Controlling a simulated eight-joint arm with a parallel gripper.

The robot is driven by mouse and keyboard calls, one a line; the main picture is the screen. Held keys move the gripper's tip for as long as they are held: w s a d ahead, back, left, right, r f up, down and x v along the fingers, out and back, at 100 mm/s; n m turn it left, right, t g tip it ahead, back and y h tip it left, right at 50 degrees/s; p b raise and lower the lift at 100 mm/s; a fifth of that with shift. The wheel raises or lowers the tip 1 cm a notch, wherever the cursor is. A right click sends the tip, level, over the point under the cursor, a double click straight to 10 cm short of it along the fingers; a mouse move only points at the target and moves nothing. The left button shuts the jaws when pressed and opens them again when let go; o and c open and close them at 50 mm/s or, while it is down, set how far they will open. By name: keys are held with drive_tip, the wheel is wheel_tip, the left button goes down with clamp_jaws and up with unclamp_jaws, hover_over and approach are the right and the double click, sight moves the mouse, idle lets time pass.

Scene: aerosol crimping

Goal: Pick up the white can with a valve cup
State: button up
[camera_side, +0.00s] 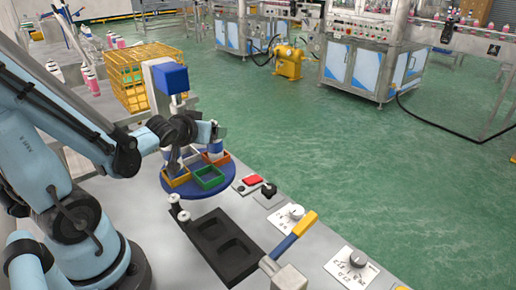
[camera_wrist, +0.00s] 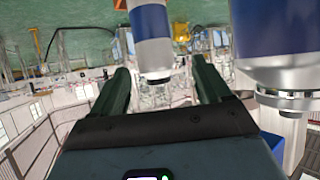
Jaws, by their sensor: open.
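My gripper (camera_side: 217,133) is over the blue round turntable (camera_side: 205,190) in the side view. In the wrist view my gripper (camera_wrist: 162,68) is open, its two dark green fingers apart. A white can with a blue band (camera_wrist: 151,38) appears upside down in the space between the fingers, its narrow metal end toward my palm; I cannot tell whether a finger touches it. A second white and blue can (camera_wrist: 278,60) with a shiny metal end is large at the right, outside the fingers. In the side view a white can (camera_side: 215,148) shows partly below my gripper.
The turntable carries coloured trays, including a green one (camera_side: 209,178) and a yellow one (camera_side: 176,178). A blue-headed press (camera_side: 170,79) stands close behind my gripper. A yellow crate (camera_side: 128,77) stands behind.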

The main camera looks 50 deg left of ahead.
drive_tip(key=shift+w+a+f, duration=0.15)
drive_tip(key=shift+w, duration=0.05)
drive_tip(key=shift+x, duration=2.5)
drive_tip(key=shift+w+f, duration=0.1)
drive_tip(key=shift+c, duration=0.4)
drive_tip(key=c, duration=1.1)
drive_tip(key=shift+r, duration=0.25)
